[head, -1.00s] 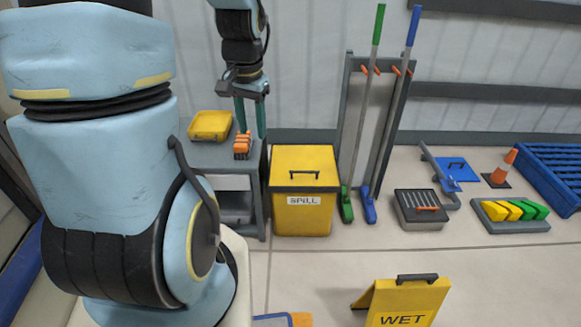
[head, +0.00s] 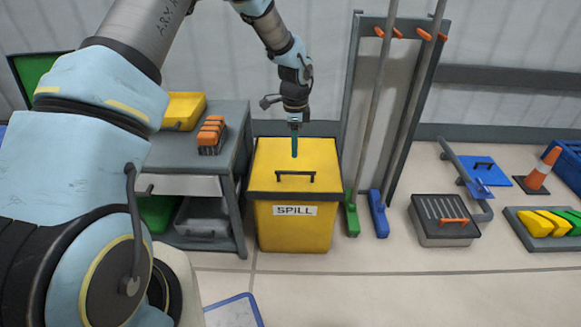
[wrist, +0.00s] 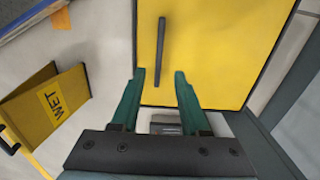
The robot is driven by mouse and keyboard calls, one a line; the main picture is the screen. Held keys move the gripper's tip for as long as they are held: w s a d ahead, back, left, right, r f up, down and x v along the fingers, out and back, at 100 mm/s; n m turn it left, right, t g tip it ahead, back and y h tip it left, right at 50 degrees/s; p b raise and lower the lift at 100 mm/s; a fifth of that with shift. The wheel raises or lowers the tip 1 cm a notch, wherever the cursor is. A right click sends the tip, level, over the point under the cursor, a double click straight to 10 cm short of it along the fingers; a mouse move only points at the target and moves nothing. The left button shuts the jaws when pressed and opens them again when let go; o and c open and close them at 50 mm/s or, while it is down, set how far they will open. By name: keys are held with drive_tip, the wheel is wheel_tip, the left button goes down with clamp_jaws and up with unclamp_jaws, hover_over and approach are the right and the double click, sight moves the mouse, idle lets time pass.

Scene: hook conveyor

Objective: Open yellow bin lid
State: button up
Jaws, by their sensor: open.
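The yellow bin (head: 292,232) stands on the floor with a "SPILL" label on its front. Its yellow lid (head: 262,160) is shut and carries a dark bar handle (head: 295,175) near the front edge. My gripper (head: 295,155) points down over the lid, its fingers seen edge-on in the head view. In the wrist view my gripper (wrist: 155,85) is open and empty, with its two green fingers spread. The lid also shows there (wrist: 205,45), with the handle (wrist: 160,50) ahead of the gap between the fingertips, apparently not between them.
A grey cart (head: 238,125) with a yellow tray (head: 184,110) and an orange-topped brush (head: 211,135) stands left of the bin. A broom rack (head: 360,60) stands to its right. A yellow WET sign (wrist: 45,105) stands on the floor in the wrist view.

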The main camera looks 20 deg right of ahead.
sight(294, 171)
wheel_tip(294, 171, down, 8)
drive_tip(key=shift+f+b, duration=0.25)
drive_tip(key=shift+b, duration=0.35)
clamp_jaws()
idle(1.1)
